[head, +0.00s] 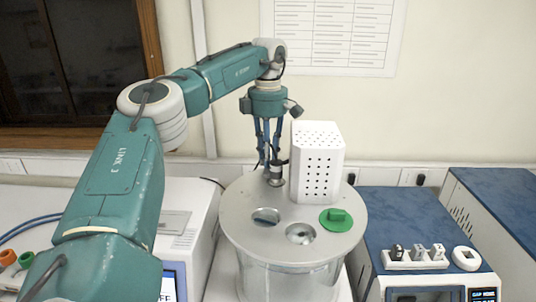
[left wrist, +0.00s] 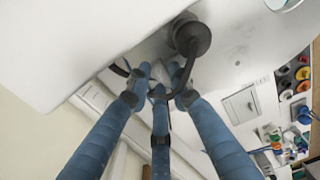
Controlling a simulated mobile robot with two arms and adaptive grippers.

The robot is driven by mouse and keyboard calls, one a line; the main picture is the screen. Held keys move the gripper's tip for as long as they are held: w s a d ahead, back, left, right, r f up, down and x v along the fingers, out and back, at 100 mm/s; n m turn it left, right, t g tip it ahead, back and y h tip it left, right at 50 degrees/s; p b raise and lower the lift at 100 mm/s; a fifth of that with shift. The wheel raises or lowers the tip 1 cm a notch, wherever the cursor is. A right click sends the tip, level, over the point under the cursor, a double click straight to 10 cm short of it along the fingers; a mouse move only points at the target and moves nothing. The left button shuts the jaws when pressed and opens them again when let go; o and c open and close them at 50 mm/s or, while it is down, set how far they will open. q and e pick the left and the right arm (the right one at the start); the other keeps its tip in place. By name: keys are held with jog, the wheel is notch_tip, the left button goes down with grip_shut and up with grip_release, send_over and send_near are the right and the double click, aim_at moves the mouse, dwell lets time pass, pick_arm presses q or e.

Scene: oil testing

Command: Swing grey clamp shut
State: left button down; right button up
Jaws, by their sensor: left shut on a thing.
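The round pale metal lid (head: 240,215) sits on a clear glass vessel (head: 280,283) in the head view. The grey clamp (head: 277,178) stands at the lid's back edge, left of a white perforated box. In the left wrist view, the clamp's dark round knob (left wrist: 192,36) is at the top, with a thin curved dark piece running down between my fingers. My left gripper (head: 271,160) reaches down from above at the clamp; its blue fingers (left wrist: 158,88) are closed around part of it. The exact contact is partly hidden. My right gripper is not in view.
The white perforated box (head: 317,160) stands on the lid close beside my left gripper. A blue-topped instrument (head: 410,220) stands to the right. The wall is close behind.

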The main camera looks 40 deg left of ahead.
pick_arm(q)
jog(key=shift+r+n, duration=0.1)
jog(key=shift+n, duration=0.2)
jog(key=n, duration=0.3)
jog(key=shift+a+n, duration=0.1)
jog(key=shift+n, duration=0.2)
jog(key=shift+r+n, duration=0.1)
jog(key=shift+n, duration=0.7)
jog(key=shift+r+n, duration=0.1)
jog(key=shift+n, duration=0.3)
jog(key=c, duration=1.6)
grip_release()
jog(key=shift+o, duration=0.3)
